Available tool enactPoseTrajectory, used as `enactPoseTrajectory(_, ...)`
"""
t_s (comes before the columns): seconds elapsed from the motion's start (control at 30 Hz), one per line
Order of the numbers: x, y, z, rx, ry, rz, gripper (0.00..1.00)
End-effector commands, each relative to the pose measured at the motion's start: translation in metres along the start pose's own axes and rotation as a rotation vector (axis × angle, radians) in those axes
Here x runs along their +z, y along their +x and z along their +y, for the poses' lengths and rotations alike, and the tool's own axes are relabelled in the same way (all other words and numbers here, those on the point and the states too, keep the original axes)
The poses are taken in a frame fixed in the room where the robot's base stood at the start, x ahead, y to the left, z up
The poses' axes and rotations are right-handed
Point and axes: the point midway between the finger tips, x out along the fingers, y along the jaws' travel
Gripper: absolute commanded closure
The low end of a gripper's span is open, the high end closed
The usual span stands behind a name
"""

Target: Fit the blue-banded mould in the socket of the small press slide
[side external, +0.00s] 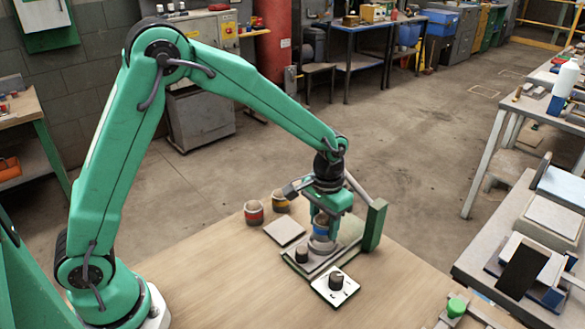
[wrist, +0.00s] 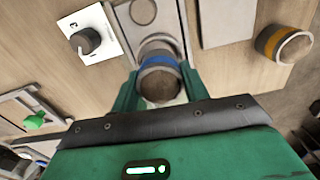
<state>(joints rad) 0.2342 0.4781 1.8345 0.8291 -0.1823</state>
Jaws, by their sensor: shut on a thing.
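The blue-banded mould (side external: 321,229) is a small grey cup with a blue band; it also shows in the wrist view (wrist: 160,63). My gripper (side external: 321,222) points down and is shut on it, with green fingers on both sides (wrist: 158,90).
A red-banded mould (side external: 254,212) and a yellow-banded mould (side external: 281,202) stand at the back left of the table. A flat grey plate (side external: 284,231) lies in front of them. A white dial box (side external: 335,288) is close in front of the slide. The table's left front is clear.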

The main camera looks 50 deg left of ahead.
Motion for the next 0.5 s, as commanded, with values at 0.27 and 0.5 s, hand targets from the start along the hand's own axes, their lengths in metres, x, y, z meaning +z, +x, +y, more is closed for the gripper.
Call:
enactPoseTrajectory(0.27, -0.0005, 0.003, 0.0001, 0.0, 0.0, 0.002, 0.92)
enactPoseTrajectory(0.5, -0.0006, 0.0061, 0.0001, 0.0, 0.0, 0.002, 0.92)
